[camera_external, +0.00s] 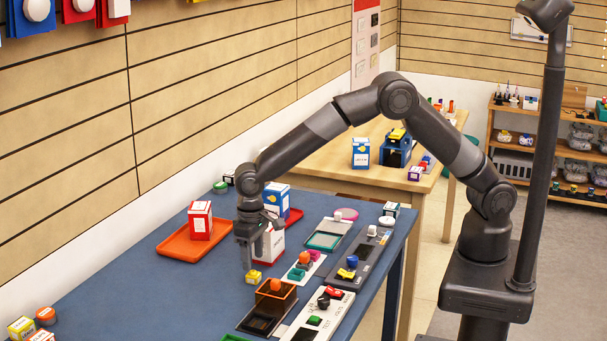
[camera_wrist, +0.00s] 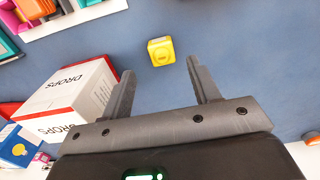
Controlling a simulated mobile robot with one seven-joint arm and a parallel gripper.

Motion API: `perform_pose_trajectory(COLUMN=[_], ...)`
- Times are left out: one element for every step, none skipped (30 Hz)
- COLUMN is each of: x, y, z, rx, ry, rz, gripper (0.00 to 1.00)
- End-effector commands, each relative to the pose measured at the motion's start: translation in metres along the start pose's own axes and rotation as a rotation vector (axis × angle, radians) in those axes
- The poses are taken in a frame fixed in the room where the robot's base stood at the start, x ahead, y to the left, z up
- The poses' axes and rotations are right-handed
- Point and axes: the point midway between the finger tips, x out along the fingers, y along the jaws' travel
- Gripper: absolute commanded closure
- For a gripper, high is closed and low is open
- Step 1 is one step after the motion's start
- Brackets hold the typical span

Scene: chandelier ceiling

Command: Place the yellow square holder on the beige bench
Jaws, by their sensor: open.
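The small yellow square holder (camera_external: 253,277) lies on the blue table (camera_external: 130,297), left of the dark amber box. In the wrist view the holder (camera_wrist: 161,51) lies just beyond my fingertips, roughly centred between them, with a round recess in its top. My gripper (camera_external: 249,262) points down near the holder; in the wrist view my gripper (camera_wrist: 160,69) is open with nothing between its fingers. The beige bench (camera_external: 310,169) stands behind the blue table, with its near left part bare.
A white and red DROPS box (camera_wrist: 72,98) stands close to my left finger. An orange tray (camera_external: 178,248) with a red and white box lies left of my gripper. Trays and small parts crowd the right side. The bench bears a blue box (camera_external: 361,153) and a blue stand (camera_external: 397,154).

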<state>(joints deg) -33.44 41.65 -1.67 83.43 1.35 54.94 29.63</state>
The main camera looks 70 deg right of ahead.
Motion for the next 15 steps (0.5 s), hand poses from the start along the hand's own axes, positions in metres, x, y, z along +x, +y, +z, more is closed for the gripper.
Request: perform_pose_trajectory(x=[0.004, 0.006, 0.011, 0.015, 0.019, 0.026, 0.031, 0.035, 0.041, 0.045, 0.048, 0.050, 0.050, 0.051, 0.050], y=[0.000, -0.001, -0.001, -0.001, -0.002, -0.002, -0.003, -0.003, -0.003, -0.003, -0.003, -0.003, -0.003, -0.003, -0.003], z=[0.001, 0.001, 0.001, 0.001, 0.001, 0.002, 0.002, 0.001, 0.001, 0.001, 0.001, 0.001, 0.001, 0.001, 0.001], rx=[0.000, 0.000, 0.000, 0.000, -0.001, -0.001, -0.001, 0.000, 0.000, 0.000, 0.000, 0.000, 0.000, 0.000, 0.000], ry=[-0.001, -0.002, -0.002, -0.002, -0.002, -0.004, -0.003, -0.002, -0.003, -0.003, -0.002, 0.000, 0.000, 0.001, 0.001], rz=[0.001, 0.001, 0.001, 0.001, 0.002, 0.002, 0.002, 0.002, 0.002, 0.002, 0.001, 0.000, 0.000, 0.000, -0.001], gripper=[0.44, 0.44, 0.44, 0.44, 0.44, 0.44, 0.44, 0.44, 0.44, 0.44, 0.44, 0.44, 0.44, 0.44, 0.44])
